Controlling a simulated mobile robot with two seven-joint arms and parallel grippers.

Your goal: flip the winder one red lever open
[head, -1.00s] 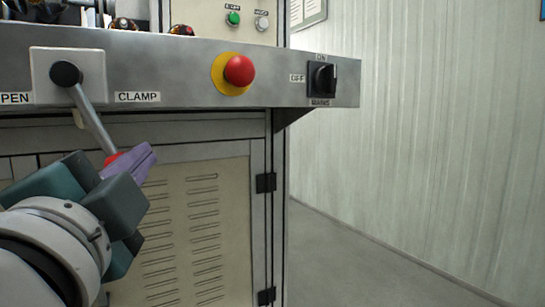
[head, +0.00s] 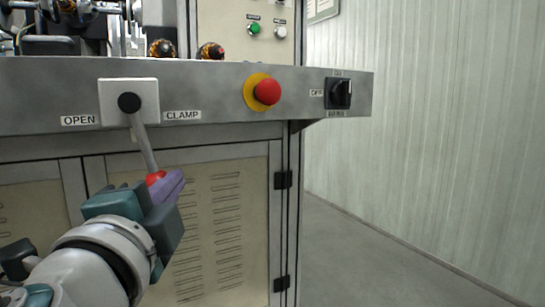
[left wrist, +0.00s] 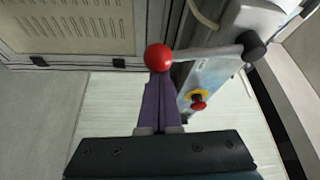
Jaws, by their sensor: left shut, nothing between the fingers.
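The red lever has a grey shaft (head: 145,148) on a black pivot over a white plate (head: 143,90), between the OPEN and CLAMP labels. It hangs down, leaning a little toward the CLAMP side, and ends in a red knob (head: 155,178). My left gripper (head: 172,186), with purple fingers, is shut and empty right at the knob, on its lower right in the head view. In the left wrist view the red knob (left wrist: 158,57) sits at the tips of the shut fingers (left wrist: 160,85); I cannot tell whether they touch. My right gripper is out of view.
A red emergency button (head: 267,92) on a yellow ring and a black mains switch (head: 339,93) stick out of the grey front beam (head: 220,90). Vented cabinet doors (head: 215,230) stand behind my gripper. The floor at the right (head: 370,250) is clear.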

